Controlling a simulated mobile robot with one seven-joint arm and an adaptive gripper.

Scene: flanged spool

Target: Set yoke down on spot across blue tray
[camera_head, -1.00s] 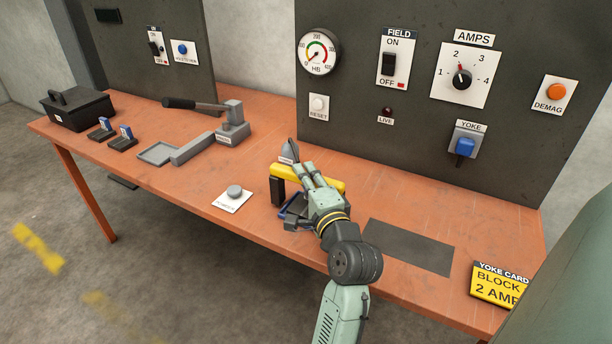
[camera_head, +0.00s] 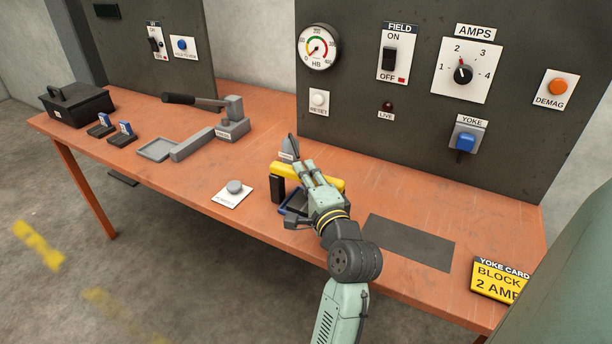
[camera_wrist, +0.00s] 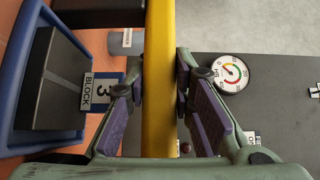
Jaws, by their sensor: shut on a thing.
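The yoke (camera_head: 284,171) has a yellow crossbar and a dark leg showing at its left end. My gripper (camera_head: 309,175) is shut on the crossbar, which runs between both fingers in the wrist view (camera_wrist: 159,60). The blue tray (camera_head: 285,208) is beneath the bar, mostly hidden by my gripper. In the wrist view its blue rim (camera_wrist: 12,75) is at the left, around a dark block (camera_wrist: 48,85) with a label reading BLOCK 3. The yoke's other leg is hidden in the head view. I cannot tell whether the yoke touches the table or tray.
A dark flat mat (camera_head: 411,243) lies bare to the right. A white card with a grey knob (camera_head: 235,187) lies to the left. A small grey cone-topped piece (camera_head: 290,150) stands close behind the crossbar. The dark panel (camera_head: 345,125) rises behind the table.

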